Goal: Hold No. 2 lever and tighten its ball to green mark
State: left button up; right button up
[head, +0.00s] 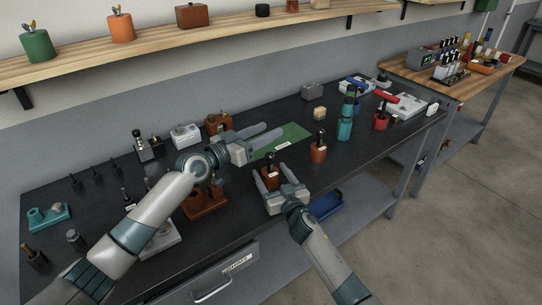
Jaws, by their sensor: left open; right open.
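Several small coloured bodies with dark, ball-topped levers stand on the dark bench; I cannot read any number, so I cannot tell which is No. 2. One orange-brown body with a black ball lever (270,171) stands at the front edge. My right gripper (271,174) is open, its fingers on either side of this body; contact is not clear. A second orange-brown lever body (318,152) stands to the right, and a red one (381,121) farther right. My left gripper (270,135) is open and empty above the green mat (292,135). No green mark on a ball is discernible.
A teal bottle-like item (344,129) stands right of the mat. A brown stand (205,200) and small machines are near my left forearm. A blue bin (326,204) sits below the bench edge. A second wooden table (490,68) stands back right.

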jog(key=v, duration=1.1)
jog(key=shift+s+f, duration=0.1)
jog(key=shift+f, duration=0.05)
